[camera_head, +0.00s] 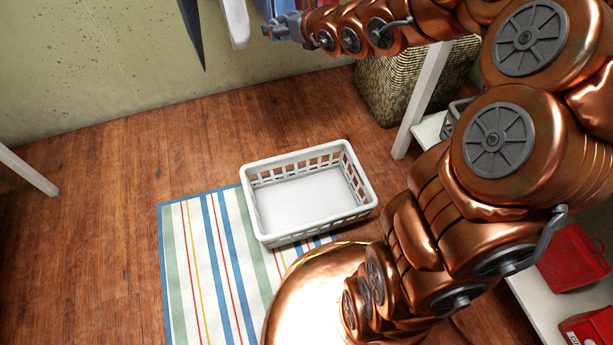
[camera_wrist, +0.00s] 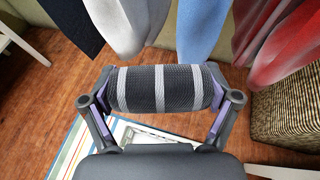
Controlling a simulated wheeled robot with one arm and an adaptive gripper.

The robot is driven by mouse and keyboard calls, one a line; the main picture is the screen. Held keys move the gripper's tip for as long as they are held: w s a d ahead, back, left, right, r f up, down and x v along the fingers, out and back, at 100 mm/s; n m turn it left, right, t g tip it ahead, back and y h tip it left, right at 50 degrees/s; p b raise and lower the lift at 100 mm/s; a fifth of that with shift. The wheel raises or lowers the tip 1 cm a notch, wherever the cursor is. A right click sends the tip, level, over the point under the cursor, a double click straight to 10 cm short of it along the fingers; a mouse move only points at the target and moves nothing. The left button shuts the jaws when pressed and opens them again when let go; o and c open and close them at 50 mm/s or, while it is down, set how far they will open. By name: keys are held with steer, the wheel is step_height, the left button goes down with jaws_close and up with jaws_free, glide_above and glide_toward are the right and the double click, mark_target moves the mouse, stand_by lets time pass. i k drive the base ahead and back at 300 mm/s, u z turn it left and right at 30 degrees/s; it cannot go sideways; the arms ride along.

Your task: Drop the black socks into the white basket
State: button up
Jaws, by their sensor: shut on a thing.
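My gripper (camera_wrist: 161,92) is shut on the black socks (camera_wrist: 160,88), a dark rolled bundle with light grey stripes held across between the two fingers in the wrist view. In the head view my gripper (camera_head: 284,27) is at the top, in front of the hanging clothes. The socks are hard to make out there. The white basket (camera_head: 307,233) stands on the floor, partly on a striped rug, and looks empty. It is below my gripper in the head picture. In the wrist view the basket is mostly hidden behind the gripper.
Hanging clothes in dark, white, blue and red (camera_wrist: 265,40) are close beyond the gripper. A wicker hamper (camera_head: 385,88) stands at the back right beside a white shelf (camera_head: 430,130) with red boxes (camera_head: 574,262). The striped rug (camera_head: 185,260) lies on open wooden floor, clear at left.

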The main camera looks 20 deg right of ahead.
mark_target(297, 186)
steer(key=k, duration=0.5)
steer(key=u, duration=2.15)
steer(key=i, duration=1.25)
steer(key=z, duration=2.6)
